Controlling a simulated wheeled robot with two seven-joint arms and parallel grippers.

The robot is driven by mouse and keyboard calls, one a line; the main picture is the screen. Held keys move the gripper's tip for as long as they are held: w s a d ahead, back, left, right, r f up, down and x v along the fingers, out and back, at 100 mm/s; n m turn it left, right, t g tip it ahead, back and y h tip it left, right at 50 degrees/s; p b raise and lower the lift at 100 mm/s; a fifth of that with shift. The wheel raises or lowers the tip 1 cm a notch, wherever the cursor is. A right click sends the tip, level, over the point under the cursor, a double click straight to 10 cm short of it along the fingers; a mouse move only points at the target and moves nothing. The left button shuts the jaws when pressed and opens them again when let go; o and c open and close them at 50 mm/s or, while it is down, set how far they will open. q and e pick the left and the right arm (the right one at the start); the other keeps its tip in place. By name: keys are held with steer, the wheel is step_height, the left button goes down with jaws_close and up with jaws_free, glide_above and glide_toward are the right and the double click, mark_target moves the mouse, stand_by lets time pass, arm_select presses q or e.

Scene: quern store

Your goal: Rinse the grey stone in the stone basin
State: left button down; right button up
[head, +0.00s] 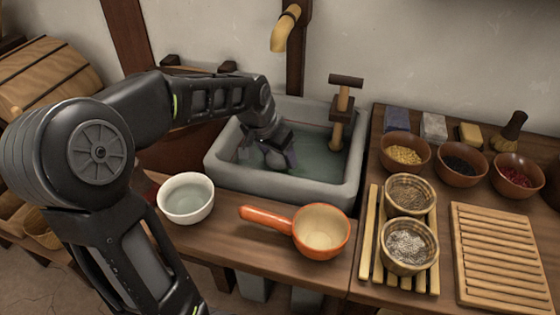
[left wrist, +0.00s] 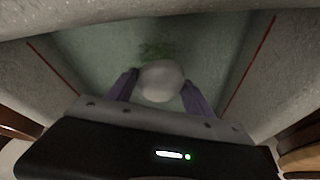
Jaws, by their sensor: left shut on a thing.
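The stone basin (head: 348,193) is a grey rectangular trough with greenish water in it; its inner wall also shows in the left wrist view (left wrist: 268,80). My left gripper (head: 277,155) reaches down into the basin, at or in the water. In the left wrist view its two purple-grey fingers (left wrist: 160,90) are shut on the rounded grey stone (left wrist: 160,80). In the head view the stone (head: 275,160) is mostly hidden by the gripper. I cannot tell how deep the stone sits. My right gripper is not in view.
A white bowl (head: 186,198) and an orange pan (head: 321,231) stand in front. Several brown bowls, a slatted board (head: 500,255) and a rack fill the right counter.

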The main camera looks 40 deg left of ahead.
arm_select(q)
step_height(320, 180, up, 13)
steer(key=p, duration=0.9)
steer(key=shift+p, duration=0.3)
stand_by(2.1)
step_height(320, 180, up, 4)
steer(key=p, duration=0.3)
steer(key=shift+w, duration=0.1)
stand_by(0.9)
